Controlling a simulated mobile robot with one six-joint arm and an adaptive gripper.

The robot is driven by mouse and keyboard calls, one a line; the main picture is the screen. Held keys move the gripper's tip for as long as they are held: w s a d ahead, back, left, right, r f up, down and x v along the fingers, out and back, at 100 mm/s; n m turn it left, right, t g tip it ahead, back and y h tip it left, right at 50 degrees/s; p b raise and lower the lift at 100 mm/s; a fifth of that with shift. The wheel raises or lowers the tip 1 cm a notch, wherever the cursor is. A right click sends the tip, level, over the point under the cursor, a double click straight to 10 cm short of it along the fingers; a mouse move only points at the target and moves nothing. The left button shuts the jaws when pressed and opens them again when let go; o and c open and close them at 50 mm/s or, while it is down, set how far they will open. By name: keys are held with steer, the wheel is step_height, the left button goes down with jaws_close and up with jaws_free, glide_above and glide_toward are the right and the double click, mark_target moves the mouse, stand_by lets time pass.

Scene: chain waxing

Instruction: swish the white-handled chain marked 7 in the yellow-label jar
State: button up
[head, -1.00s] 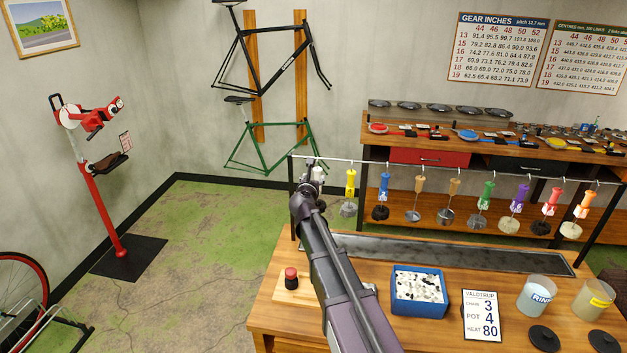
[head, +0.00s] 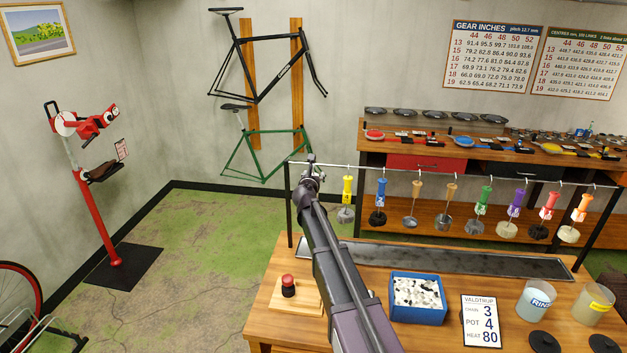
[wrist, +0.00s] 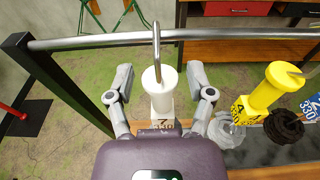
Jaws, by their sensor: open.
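The white-handled chain (wrist: 161,88) hangs by its hook from the rail in the wrist view, with a partly visible 7 on its tag. My gripper (wrist: 160,80) is open, with one finger on each side of the white handle; I cannot tell whether either touches it. The chain's lower end is hidden by my wrist. In the head view my gripper (head: 312,174) is at the left end of the rail and largely hides the white handle. The yellow-label jar (head: 592,306) stands at the right of the bench, holding cloudy liquid.
The metal rail (head: 455,174) carries several other coloured handles; the yellow one (wrist: 272,88) is the nearest on the right. A black post (wrist: 60,85) stands close on the left. The RINSE jar (head: 535,301), a blue tray (head: 418,316) and a card (head: 480,320) are on the bench.

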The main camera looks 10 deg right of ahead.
steer(key=shift+w+d+f, duration=0.1)
steer(key=shift+w+d, duration=0.05)
steer(key=shift+w, duration=0.45)
steer(key=f+b, duration=0.3)
steer(key=shift+s+f, duration=0.1)
steer(key=shift+s, duration=0.1)
jaws_close()
